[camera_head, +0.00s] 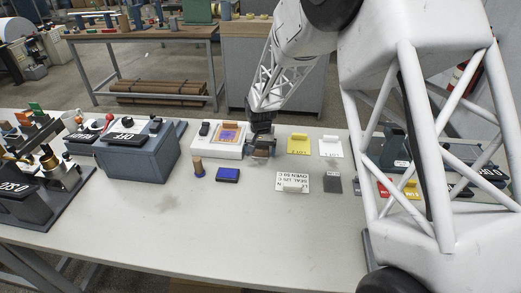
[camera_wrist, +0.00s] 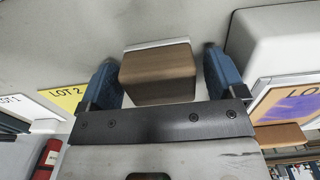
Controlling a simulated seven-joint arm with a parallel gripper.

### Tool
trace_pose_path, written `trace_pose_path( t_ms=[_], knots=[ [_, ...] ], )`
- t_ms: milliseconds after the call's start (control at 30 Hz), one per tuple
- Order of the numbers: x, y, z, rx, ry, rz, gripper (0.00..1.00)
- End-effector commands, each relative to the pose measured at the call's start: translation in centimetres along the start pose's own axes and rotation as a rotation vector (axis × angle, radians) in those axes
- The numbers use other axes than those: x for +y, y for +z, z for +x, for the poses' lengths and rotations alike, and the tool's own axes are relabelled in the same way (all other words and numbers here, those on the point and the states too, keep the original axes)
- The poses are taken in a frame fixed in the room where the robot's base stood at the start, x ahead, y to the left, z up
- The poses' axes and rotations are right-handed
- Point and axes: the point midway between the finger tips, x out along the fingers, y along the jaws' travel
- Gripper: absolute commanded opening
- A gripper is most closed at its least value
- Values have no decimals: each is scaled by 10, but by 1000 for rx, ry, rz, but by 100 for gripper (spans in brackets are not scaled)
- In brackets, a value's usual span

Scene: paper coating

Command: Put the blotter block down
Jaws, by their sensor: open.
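The blotter block (camera_wrist: 158,76) is a brown wooden block with a white strip along its far edge in the wrist view. It sits between the two blue fingers of my gripper (camera_wrist: 163,68), with a visible gap on each side. My gripper is open around the block. In the head view my gripper (camera_head: 262,147) is low at the table, just right of the white device. The block is small and mostly hidden by the fingers there. I cannot tell for sure that its underside touches the table.
The white device (camera_head: 203,147) with a purple-orange sheet stands close left of my gripper. Yellow LOT 2 (camera_head: 298,144) and white LOT 1 (camera_head: 330,147) cards lie right. A wooden-handled stamp (camera_head: 198,169), blue pad (camera_head: 228,175) and white label card (camera_head: 293,187) lie nearer. The front table is clear.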

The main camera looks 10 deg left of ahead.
Motion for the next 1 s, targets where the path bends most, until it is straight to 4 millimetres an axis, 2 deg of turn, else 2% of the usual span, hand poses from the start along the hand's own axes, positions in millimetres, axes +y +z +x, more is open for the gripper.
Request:
trace_pose_path(
  t_ms=[267,800,1000],
  knots=[
    [0,-1,-18,3,-1,0,89],
    [0,0,-98,2,-1,0,89],
    [0,0,-117,1,0,0,89]
  ],
)
